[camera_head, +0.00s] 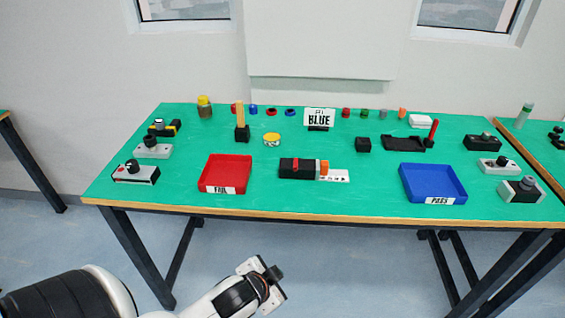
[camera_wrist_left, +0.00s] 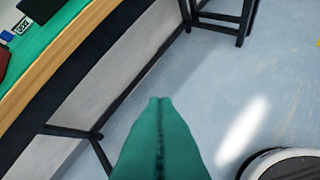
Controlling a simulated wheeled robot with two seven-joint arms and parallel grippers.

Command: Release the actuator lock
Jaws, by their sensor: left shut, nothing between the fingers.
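A black block-shaped device with a red band and an orange end (camera_head: 303,167) lies at the front middle of the green table, beside a white marked strip (camera_head: 337,176). I cannot tell for sure which part is the actuator lock. My left gripper (camera_head: 272,277) is low in front of the table, beyond its front edge and apart from everything on it. In the left wrist view its green fingers (camera_wrist_left: 160,103) are together, with nothing between them, above the floor. My right gripper is in neither view.
A red FAIL tray (camera_head: 225,174) and a blue PASS tray (camera_head: 432,183) flank the device. Grey-and-black units (camera_head: 135,173) stand at both table ends. The wooden table edge (camera_head: 330,217) lies between my gripper and the tabletop.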

